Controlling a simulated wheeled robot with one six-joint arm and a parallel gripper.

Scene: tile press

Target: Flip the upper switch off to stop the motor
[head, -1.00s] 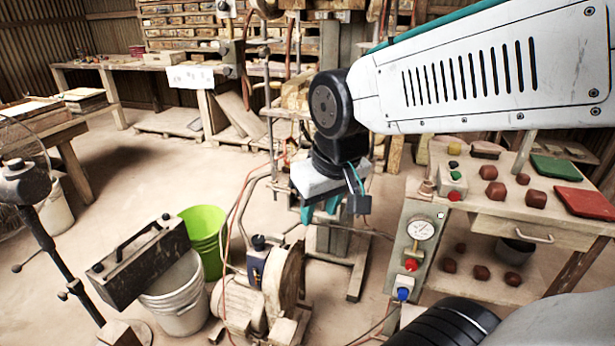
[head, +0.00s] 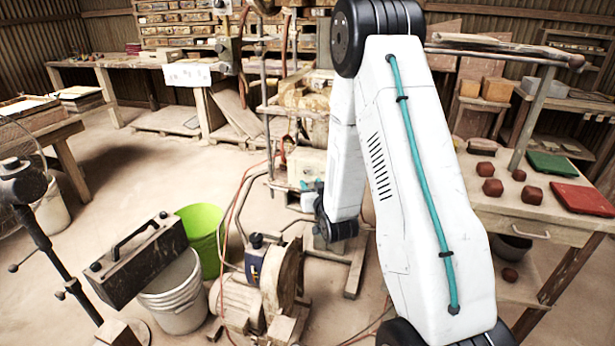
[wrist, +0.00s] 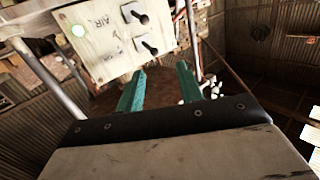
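In the wrist view a pale panel (wrist: 98,42) marked "AIR" carries two dark toggle switches. The upper switch (wrist: 135,13) is near the top edge of the picture, and the lower switch (wrist: 147,45) is below it. Both levers point towards the right. My gripper (wrist: 160,72) has two teal fingers, spread apart with nothing between them. The fingertips lie just below the lower switch in the picture; I cannot tell whether they touch the panel. In the head view my arm hides the panel and most of the gripper.
A round pale light (wrist: 78,30) sits on the panel's left. In the head view, a machine with a wheel (head: 286,280), a green bucket (head: 207,240) and a white bucket (head: 175,300) stand on the floor. A worktable with red blocks (head: 493,188) is at the right.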

